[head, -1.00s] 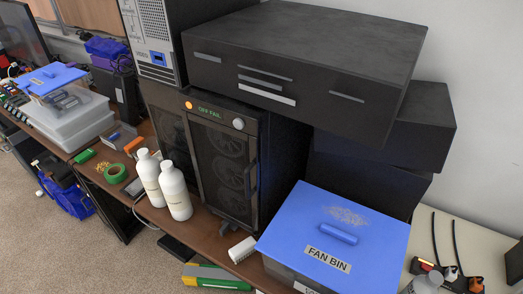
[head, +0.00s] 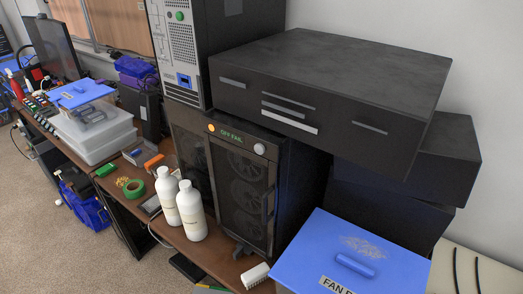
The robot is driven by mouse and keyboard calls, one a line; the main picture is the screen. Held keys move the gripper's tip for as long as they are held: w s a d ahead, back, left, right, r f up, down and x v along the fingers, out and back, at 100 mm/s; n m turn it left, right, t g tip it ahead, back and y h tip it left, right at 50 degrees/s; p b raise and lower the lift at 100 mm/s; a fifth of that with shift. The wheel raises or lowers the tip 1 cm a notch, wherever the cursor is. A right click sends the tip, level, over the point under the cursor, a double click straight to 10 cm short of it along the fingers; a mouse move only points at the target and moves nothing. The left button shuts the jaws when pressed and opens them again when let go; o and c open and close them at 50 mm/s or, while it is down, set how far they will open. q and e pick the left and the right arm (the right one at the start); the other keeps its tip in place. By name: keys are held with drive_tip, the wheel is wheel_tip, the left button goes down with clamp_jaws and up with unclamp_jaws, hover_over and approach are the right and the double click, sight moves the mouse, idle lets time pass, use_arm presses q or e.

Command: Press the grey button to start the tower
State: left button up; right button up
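A black tower (head: 243,185) with a fan-filled mesh front stands on the brown desk in the head view. A round grey button (head: 259,149) sits at the upper right of its front. Left of the button, a small display (head: 232,137) shows green text that seems to read "OFF FAIL", and an orange light (head: 211,128) glows beside it. Neither of my grippers is in view.
Two white bottles (head: 191,211) stand close in front of the tower. A blue-lidded fan bin (head: 352,258) is at the lower right. A large black case (head: 330,85) lies above the tower, and a grey computer case (head: 181,60) stands behind it.

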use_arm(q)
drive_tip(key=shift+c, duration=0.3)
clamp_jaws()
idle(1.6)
